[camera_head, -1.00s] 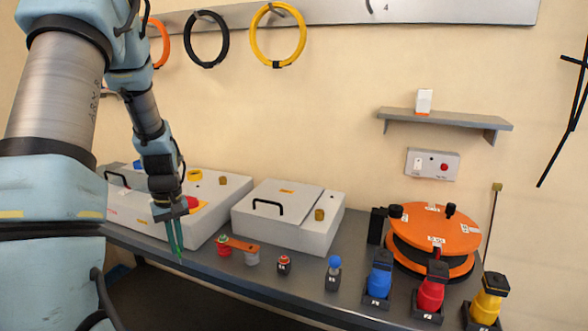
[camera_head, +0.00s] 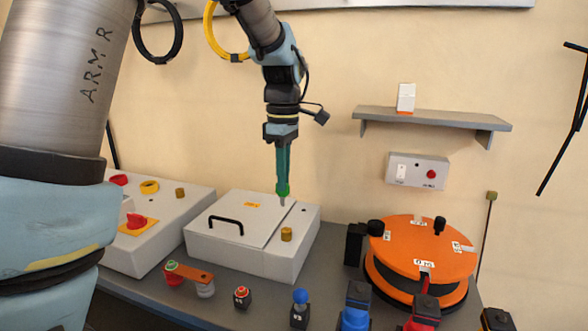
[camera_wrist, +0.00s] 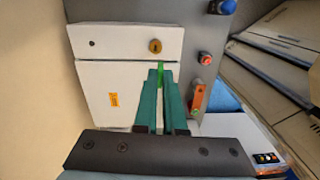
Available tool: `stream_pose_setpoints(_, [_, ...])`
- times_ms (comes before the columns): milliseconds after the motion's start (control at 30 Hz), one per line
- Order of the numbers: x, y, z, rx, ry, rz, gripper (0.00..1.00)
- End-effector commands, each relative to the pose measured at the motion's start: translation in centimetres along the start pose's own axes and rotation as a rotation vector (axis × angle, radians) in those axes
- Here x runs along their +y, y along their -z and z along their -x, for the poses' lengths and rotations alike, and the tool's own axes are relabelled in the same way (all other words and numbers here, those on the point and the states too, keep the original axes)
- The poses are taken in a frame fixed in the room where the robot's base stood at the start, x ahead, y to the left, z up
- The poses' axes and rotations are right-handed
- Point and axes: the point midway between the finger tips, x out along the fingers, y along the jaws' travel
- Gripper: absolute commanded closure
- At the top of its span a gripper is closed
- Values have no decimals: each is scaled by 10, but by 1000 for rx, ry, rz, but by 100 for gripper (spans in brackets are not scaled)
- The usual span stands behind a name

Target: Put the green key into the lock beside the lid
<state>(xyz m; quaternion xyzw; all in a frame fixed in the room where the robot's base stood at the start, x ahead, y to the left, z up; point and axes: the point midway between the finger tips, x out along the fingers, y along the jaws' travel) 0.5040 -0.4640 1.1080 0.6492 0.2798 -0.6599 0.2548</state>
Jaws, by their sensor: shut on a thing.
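The green key (camera_head: 283,190) is held point-down between the teal fingers of my gripper (camera_head: 283,180). Its green part also shows between the fingertips in the wrist view (camera_wrist: 160,70). The brass lock (camera_head: 287,234) stands on the grey-white box, right of the lid (camera_head: 237,222), which is closed and has a black handle. The lock also shows just beyond the fingertips in the wrist view (camera_wrist: 155,46). In the head view the key's tip is above the lock and apart from it. How far it is from the lock in depth I cannot tell.
A box with a red knob (camera_head: 136,221) is at left. An orange lever (camera_head: 188,273) and small buttoned blocks (camera_head: 242,297) line the front. A shelf (camera_head: 432,119) is on the wall.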

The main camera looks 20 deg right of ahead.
Motion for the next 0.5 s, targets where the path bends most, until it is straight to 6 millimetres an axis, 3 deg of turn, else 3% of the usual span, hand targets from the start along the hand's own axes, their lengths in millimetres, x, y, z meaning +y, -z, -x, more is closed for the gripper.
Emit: stream_pose_setpoints(500, [-1, -6, 3, 0, -17, 28, 100])
